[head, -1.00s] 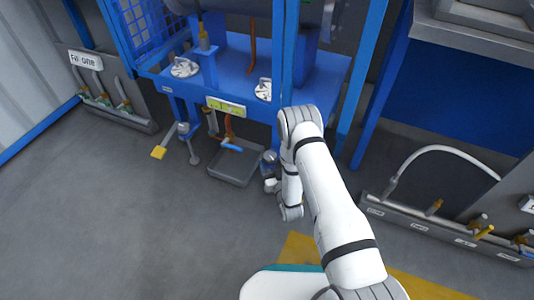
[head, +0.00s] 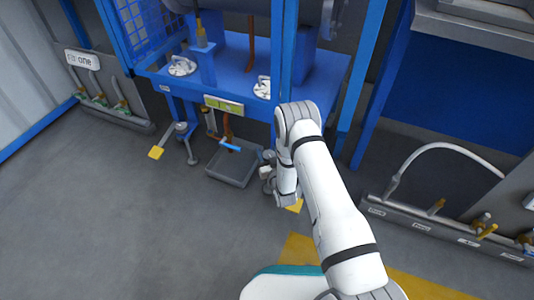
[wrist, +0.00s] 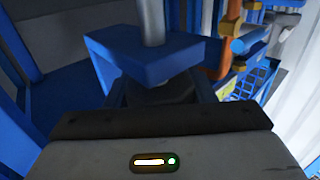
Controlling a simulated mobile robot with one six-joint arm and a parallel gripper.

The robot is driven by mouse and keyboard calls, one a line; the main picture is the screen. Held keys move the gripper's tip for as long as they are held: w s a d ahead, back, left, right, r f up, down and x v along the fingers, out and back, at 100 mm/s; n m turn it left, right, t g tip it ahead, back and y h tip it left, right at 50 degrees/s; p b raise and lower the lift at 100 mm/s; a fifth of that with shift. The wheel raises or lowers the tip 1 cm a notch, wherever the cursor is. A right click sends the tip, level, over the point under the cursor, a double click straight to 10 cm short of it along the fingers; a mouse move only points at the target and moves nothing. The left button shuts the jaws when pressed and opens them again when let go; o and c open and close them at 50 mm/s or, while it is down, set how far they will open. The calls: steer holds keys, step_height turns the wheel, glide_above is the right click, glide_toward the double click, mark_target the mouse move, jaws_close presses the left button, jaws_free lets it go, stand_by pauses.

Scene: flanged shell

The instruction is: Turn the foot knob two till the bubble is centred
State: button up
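The foot knob near my arm (head: 268,155) is a small grey part under the right front of the blue frame, partly hidden. My gripper (head: 266,172) is low at this foot, close against or around it; I cannot tell which. In the wrist view a blue plate (wrist: 150,60) with a silver rod (wrist: 153,22) through it stands just past my gripper's body. A dark part (wrist: 160,90) lies under the plate. My fingers are hidden, so their opening does not show. The yellow-green level (head: 224,105) is on the frame's front edge; its bubble is too small to read.
A grey tray (head: 233,166) stands on the floor left of my gripper, below a blue-handled valve (head: 229,145). A pipe manifold (head: 445,228) stands at right. The floor in front is open.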

steer(key=c, duration=0.4)
steer(key=shift+c, duration=0.2)
